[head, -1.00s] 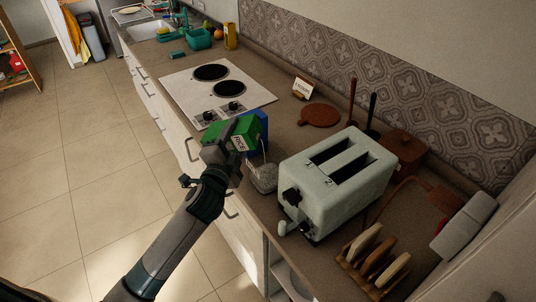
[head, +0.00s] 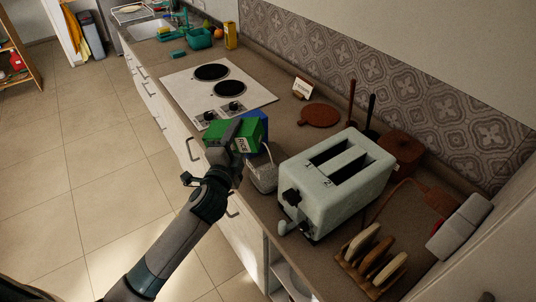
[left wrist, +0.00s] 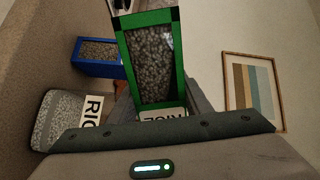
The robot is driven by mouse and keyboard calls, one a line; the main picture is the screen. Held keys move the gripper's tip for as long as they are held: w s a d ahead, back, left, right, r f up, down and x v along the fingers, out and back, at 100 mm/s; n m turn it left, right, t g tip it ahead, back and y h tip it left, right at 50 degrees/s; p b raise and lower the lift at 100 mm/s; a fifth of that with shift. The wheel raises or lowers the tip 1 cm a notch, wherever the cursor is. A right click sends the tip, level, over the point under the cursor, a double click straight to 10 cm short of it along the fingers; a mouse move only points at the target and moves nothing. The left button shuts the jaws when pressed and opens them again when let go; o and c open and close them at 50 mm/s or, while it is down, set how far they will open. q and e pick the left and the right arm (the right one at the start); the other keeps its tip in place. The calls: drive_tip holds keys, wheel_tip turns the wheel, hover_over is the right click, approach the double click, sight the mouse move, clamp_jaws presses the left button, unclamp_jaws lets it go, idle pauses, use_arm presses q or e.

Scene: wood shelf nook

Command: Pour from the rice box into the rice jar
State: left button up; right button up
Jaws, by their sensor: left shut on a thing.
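The green rice box (head: 251,130) is gripped in my left gripper (head: 232,142) above the counter's front edge. In the left wrist view the box (left wrist: 152,60) shows grey grains inside, and a RICE label is partly covered by the gripper. The rice jar (head: 262,174) stands on the counter just below and right of the box, partly hidden by the gripper. In the left wrist view the jar (left wrist: 58,118), with a partly cut-off RICE label, is to the left, apart from the box. My right gripper is not in view.
A blue box (head: 262,120), holding grains in the left wrist view (left wrist: 98,68), stands close behind the green one. A pale toaster (head: 335,185) is right of the jar. A cooktop (head: 218,88) lies beyond. A toast rack (head: 370,262) is at the near right.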

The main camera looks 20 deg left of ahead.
use_arm(q)
drive_tip(key=shift+w+d+r, duration=0.1)
drive_tip(key=shift+w, duration=0.05)
drive_tip(key=shift+p, duration=0.3)
drive_tip(key=shift+s+d+r+m, duration=0.15)
drive_tip(key=shift+s+r+m, duration=0.05)
drive_tip(key=shift+m, duration=0.1)
drive_tip(key=shift+w+d+p, duration=0.1)
drive_tip(key=shift+w+p, duration=0.1)
drive_tip(key=shift+p, duration=0.1)
drive_tip(key=shift+s, duration=0.15)
drive_tip(key=shift+w+f+m, duration=0.1)
drive_tip(key=shift+w+m, duration=0.1)
drive_tip(key=shift+m, duration=0.2)
drive_tip(key=shift+s, duration=0.2)
drive_tip(key=shift+w+f, duration=0.1)
drive_tip(key=shift+w, duration=0.1)
